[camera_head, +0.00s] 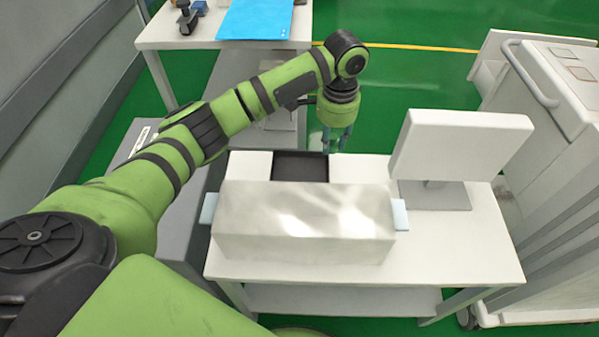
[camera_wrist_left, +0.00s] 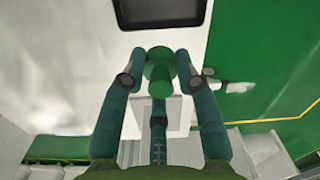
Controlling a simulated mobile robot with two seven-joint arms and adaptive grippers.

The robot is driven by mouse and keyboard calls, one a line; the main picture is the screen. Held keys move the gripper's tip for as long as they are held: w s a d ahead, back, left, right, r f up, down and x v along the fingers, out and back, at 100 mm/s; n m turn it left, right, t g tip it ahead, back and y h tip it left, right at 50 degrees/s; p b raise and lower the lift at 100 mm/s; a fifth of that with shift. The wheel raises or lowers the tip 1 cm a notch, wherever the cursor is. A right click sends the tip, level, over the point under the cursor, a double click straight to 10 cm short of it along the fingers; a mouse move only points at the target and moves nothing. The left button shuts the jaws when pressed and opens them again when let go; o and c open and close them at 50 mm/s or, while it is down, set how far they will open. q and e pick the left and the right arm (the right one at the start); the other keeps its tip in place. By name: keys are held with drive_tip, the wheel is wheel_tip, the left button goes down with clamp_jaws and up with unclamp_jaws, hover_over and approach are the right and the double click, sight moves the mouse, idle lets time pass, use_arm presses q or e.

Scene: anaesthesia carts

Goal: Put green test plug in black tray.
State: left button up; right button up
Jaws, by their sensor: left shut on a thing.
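My left gripper (camera_head: 334,143) points down just behind the far edge of the white table, right of the black tray. It is shut on the green test plug (camera_wrist_left: 160,68), whose round green head shows between the fingertips in the left wrist view. In the head view the plug is too small to make out. The black tray (camera_head: 300,168) lies on the table behind a large pale box that hides its near side. The tray's edge also shows at the top of the left wrist view (camera_wrist_left: 160,24), apart from the plug. My right gripper is not in view.
The long pale box (camera_head: 305,222) stands on the white table (camera_head: 470,245) in front of the tray. A white monitor (camera_head: 460,145) stands to the right. Another table (camera_head: 170,30) with a blue sheet (camera_head: 256,18) is behind. A white cart (camera_head: 550,85) is at the right.

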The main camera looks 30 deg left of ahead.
use_arm(q)
drive_tip(key=s+d+m, duration=0.2)
drive_tip(key=s+d, duration=0.2)
drive_tip(key=d, duration=0.1)
hover_over(300, 175)
drive_tip(key=shift+m, duration=0.3)
drive_tip(key=f, duration=0.6)
drive_tip(key=shift+s+d+f, duration=0.1)
drive_tip(key=shift+d+f, duration=0.1)
drive_tip(key=shift+f, duration=0.1)
drive_tip(key=shift+a+f, duration=0.15)
drive_tip(key=shift+a, duration=0.05)
drive_tip(key=shift+f, duration=0.25)
wheel_tip(300, 175, down, 4)
drive_tip(key=shift+r+b, duration=0.25)
drive_tip(key=shift+b, duration=0.2)
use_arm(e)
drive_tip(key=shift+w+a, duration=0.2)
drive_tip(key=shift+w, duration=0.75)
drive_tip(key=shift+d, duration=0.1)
